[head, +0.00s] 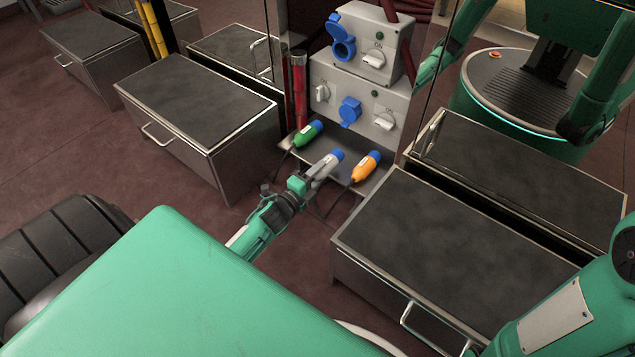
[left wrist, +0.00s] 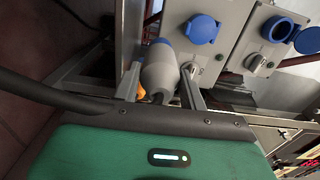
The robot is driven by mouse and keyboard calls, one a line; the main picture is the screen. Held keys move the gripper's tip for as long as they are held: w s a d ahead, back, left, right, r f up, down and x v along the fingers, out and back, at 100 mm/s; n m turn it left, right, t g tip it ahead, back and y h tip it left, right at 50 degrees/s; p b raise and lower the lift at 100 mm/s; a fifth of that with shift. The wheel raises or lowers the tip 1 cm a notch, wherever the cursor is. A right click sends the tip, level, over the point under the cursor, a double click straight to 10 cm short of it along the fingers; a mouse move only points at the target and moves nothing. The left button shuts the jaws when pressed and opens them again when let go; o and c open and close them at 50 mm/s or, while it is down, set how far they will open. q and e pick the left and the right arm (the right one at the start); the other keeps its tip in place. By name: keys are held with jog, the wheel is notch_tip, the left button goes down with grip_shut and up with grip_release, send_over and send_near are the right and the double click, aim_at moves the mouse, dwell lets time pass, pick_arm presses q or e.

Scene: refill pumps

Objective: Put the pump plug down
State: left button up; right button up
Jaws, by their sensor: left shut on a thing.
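A grey pump plug with a blue end (head: 331,159) is at the small metal shelf (head: 344,172) below the socket boxes. It also shows in the left wrist view (left wrist: 158,72), between the fingers. My left gripper (head: 313,176) is shut on this plug, which points toward the boxes. I cannot tell whether the plug touches the shelf. A green plug with a blue end (head: 308,134) lies to its left on the shelf. An orange plug with a blue end (head: 365,167) lies to its right. My right gripper is out of view; its arm shows at the lower right.
The lower grey box (head: 340,92) has a closed blue socket cover (head: 349,111). The upper box's blue socket cover (head: 341,38) is open. Low dark-topped cabinets stand left (head: 200,98) and right (head: 458,250) of the shelf.

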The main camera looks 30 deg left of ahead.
pick_arm(q)
jog(key=shift+f+b, duration=0.4)
jog(key=shift+f, duration=0.8)
jog(key=shift+f, duration=0.15)
jog(key=o, duration=1.3)
jog(key=shift+c, duration=0.2)
